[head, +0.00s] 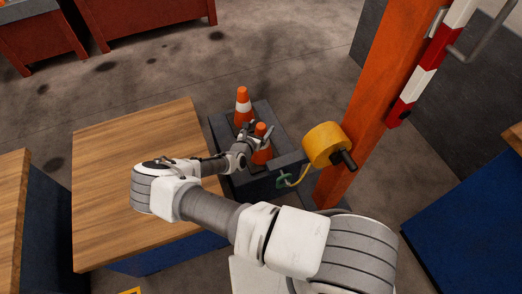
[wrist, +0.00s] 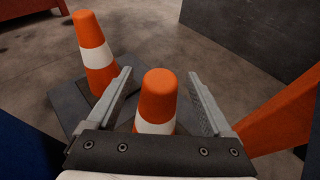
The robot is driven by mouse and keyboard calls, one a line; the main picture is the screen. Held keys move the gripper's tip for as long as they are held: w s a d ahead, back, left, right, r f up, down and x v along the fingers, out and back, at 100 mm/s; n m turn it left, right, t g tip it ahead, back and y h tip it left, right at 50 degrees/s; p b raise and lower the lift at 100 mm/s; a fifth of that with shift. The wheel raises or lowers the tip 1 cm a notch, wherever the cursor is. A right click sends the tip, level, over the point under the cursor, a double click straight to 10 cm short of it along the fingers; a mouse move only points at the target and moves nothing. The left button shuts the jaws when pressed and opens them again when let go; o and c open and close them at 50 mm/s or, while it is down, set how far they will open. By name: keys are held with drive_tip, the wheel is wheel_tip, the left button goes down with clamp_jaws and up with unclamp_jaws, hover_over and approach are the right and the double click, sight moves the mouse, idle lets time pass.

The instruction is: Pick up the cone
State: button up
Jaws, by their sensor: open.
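Two orange cones with white bands stand upright on a dark grey block-like stand. The nearer cone (head: 262,146) is between the open fingers of my gripper (head: 256,133). In the wrist view this nearer cone (wrist: 158,100) shows its top and white band between the two fingers of my gripper (wrist: 162,92), with space visible on both sides. Its lower part is hidden behind the gripper body. The farther cone (head: 243,102) stands behind it, and in the wrist view this farther cone (wrist: 94,52) is to the left, outside the left finger.
The dark stand (head: 222,130) lies between a wooden-topped table (head: 120,150) on the left and an orange post (head: 372,105) on the right. A yellow roller (head: 323,144) sticks out from the post close to my gripper. A blue surface (head: 475,225) is at lower right.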

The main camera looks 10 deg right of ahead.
drive_tip(key=shift+w+d, duration=0.1)
drive_tip(key=shift+w, duration=0.05)
clamp_jaws()
idle(0.4)
